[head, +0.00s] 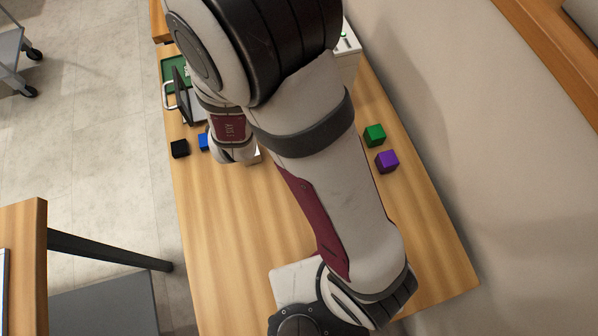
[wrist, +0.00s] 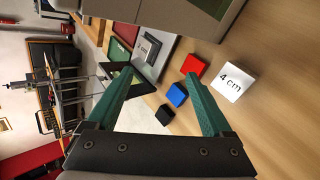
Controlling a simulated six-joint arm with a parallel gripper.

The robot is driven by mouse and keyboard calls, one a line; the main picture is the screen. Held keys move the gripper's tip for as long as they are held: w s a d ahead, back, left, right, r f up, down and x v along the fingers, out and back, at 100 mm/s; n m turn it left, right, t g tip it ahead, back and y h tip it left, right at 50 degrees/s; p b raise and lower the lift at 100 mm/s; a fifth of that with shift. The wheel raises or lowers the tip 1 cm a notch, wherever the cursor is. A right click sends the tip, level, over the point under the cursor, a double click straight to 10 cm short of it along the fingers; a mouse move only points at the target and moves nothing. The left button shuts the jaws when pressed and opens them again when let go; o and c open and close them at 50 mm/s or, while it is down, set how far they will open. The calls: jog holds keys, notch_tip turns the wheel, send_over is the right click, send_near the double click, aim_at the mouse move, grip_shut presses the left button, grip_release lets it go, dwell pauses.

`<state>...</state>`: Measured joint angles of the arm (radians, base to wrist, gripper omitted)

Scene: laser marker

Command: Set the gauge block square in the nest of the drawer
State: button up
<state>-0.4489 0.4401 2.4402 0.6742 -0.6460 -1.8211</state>
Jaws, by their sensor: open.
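The likely gauge block is a white cube marked "4 cm" (wrist: 234,82), standing on the table to the right of my fingers in the wrist view. In the head view a small pale corner beside my wrist may be it. The pale drawer (wrist: 158,66) of the machine lies ahead, with a dark plate (wrist: 148,48) bearing light marks in it; I cannot make out the nest clearly. My gripper (wrist: 157,80) has its green fingers spread with nothing between them, above the table. In the head view my arm hides the fingers.
Red (wrist: 193,65), blue (wrist: 177,94) and black (wrist: 165,115) cubes stand near the drawer. A dark frame (wrist: 128,78) and a green tray (wrist: 121,48) lie left of it. Green (head: 375,135) and purple (head: 387,161) cubes stand right. The table's middle (head: 240,225) is clear.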

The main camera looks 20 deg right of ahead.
jog(key=s+d+r+m+g, duration=0.3)
jog(key=s+r+m, duration=0.1)
jog(key=s+m, duration=0.4)
jog(key=s+d+r+m+g, duration=0.3)
jog(key=s+r+m, duration=0.1)
jog(key=s+m, duration=0.5)
jog(key=s+d+r+m+g+y, duration=0.1)
jog(key=s+d+r+m+g, duration=0.2)
jog(key=s+m, duration=0.6)
jog(key=shift+s+r+m, duration=0.15)
jog(key=shift+r+m, duration=0.35)
jog(key=shift+m, duration=0.1)
